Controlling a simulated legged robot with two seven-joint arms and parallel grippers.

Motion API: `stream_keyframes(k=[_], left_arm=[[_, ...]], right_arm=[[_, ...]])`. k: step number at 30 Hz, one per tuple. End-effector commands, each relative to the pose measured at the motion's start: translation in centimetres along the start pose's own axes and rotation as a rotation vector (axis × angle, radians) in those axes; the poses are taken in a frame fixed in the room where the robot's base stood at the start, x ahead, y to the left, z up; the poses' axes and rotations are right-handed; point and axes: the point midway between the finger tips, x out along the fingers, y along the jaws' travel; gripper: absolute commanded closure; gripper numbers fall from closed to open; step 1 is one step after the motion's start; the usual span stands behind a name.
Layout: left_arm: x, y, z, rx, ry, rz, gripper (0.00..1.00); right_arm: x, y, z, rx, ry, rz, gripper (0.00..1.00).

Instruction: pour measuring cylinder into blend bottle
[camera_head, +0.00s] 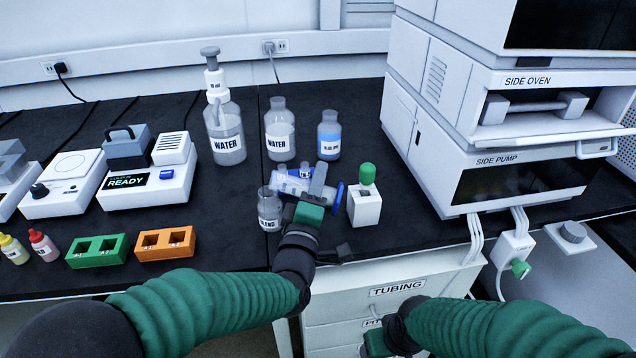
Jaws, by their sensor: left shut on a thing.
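The measuring cylinder (291,184) is clear with a blue base. It is tipped nearly level, its mouth end to the left and its base to the right. My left gripper (318,184) is shut on it. The blend bottle (269,212), a small clear bottle with a partly readable label, stands upright on the bench just below the cylinder's mouth end. The mouth overlaps the bottle's top in the picture; I cannot tell whether they touch or whether liquid is flowing. My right gripper (376,342) is low, in front of the drawers, and its fingers are not clear.
Two water bottles (226,146) (280,142) and a blue-labelled bottle (329,142) stand behind. A white block with a green knob (366,204) is close right of the cylinder. Orange (165,244) and green (97,250) racks lie left. The side pump (530,185) bounds the right.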

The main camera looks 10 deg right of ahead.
Motion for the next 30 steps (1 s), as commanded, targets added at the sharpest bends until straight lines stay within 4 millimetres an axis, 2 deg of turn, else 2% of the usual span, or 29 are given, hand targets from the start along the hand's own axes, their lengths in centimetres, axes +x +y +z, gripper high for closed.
stream_keyframes(k=[13,30], left_arm=[[0.1,0.4,-0.1,-0.037,0.006,0.001,1.0],[0.3,1.6,-0.7,-0.19,0.03,0.001,1.0]], right_arm=[[-0.1,0.0,0.0,0.0,0.0,0.0,0.33],[-0.3,0.0,-0.1,0.0,0.0,0.0,0.33]])
